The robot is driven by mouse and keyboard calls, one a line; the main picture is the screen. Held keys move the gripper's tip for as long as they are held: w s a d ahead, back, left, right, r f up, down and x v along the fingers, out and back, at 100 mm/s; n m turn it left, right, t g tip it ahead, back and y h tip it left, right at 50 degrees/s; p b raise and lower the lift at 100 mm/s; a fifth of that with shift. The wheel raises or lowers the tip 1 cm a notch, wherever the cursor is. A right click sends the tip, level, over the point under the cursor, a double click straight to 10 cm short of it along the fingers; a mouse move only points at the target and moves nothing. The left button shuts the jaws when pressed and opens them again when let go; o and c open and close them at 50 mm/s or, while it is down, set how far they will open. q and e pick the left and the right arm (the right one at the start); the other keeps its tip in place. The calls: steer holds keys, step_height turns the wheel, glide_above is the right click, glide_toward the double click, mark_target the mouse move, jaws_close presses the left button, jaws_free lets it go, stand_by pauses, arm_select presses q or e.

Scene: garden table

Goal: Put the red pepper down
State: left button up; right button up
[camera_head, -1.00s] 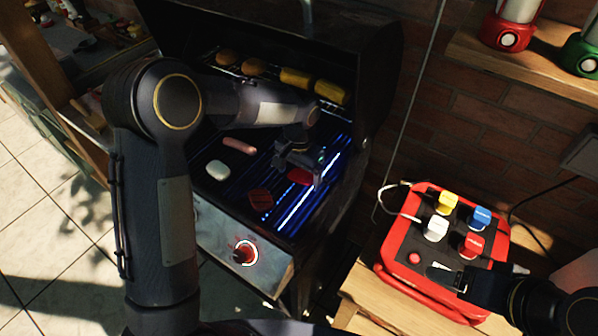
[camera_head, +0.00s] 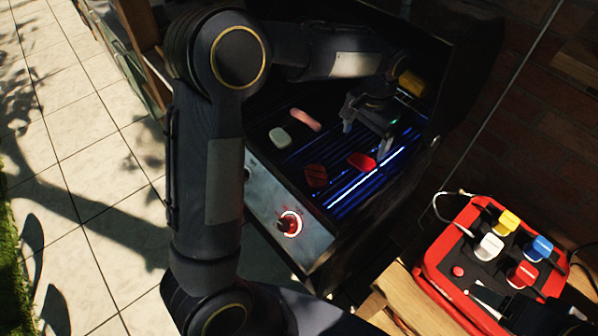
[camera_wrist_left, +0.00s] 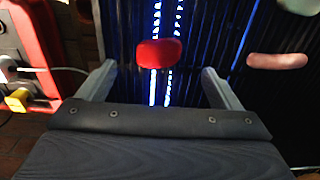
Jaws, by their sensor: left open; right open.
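The red pepper (camera_head: 361,161) lies on the grill grate, over the blue-lit bars. It also shows in the left wrist view (camera_wrist_left: 160,53) as a smooth red oval, ahead of the gap between the fingers. My left gripper (camera_head: 364,143) is open and empty just behind and above the pepper. Its two fingers stand wide apart in the left wrist view (camera_wrist_left: 160,77), and neither touches the pepper there. My right gripper (camera_head: 481,293) is partly in view at the lower right, beside the red case; its fingers are hard to make out.
On the grate lie a dark red patty-like piece (camera_head: 316,176), a pink sausage (camera_head: 305,120) and a pale white piece (camera_head: 279,138). Yellow corn (camera_head: 412,82) lies at the back. A red case (camera_head: 440,262) with coloured plugs stands right of the grill. A lit knob (camera_head: 290,223) is on the front.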

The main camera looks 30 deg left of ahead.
arm_select(q)
steer(key=s+a+r+n+t+h, duration=0.1)
steer(key=s+a+r+n, duration=0.1)
steer(key=s+a+r, duration=0.4)
steer(key=s+a+r+n+t+h, duration=0.1)
steer(key=s+a+h, duration=0.15)
steer(key=s, duration=0.55)
steer(key=s+a+f+n+t, duration=0.1)
steer(key=s+f+n+t, duration=0.1)
steer(key=s, duration=1.1)
steer(key=shift+s+a+f+n+t, duration=0.15)
steer(key=shift+f+n+t, duration=0.1)
steer(key=shift+n+t, duration=0.5)
